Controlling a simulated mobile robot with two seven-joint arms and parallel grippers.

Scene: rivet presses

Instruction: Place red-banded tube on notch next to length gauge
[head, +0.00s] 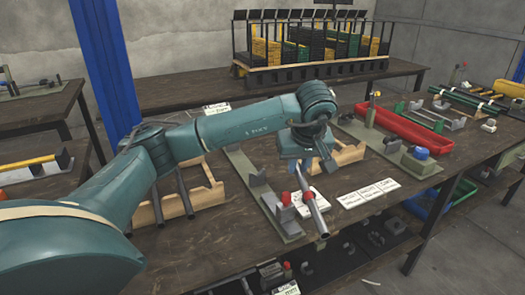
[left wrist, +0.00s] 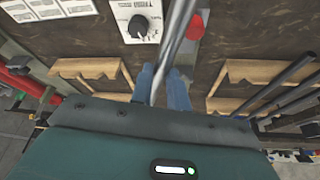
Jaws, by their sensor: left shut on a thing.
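My left gripper (head: 303,168) is shut on a grey metal tube (head: 320,222), which slants down from the jaws above the workbench. A small red patch shows on the tube in the head view. In the left wrist view the tube (left wrist: 178,40) runs up from between the blue fingers (left wrist: 163,88). The length gauge (head: 243,163) is a long grey-green plate with grey notched blocks (head: 258,176) and a red-topped part (head: 287,199) near its front end. The tube is beside and above that front end; I cannot tell if they touch. My right gripper is out of view.
Wooden notched racks stand on either side; the left one (head: 207,190) holds dark tubes (head: 185,192). White label cards (head: 352,200) lie at right. A red tray (head: 405,130) and other fixtures are farther right.

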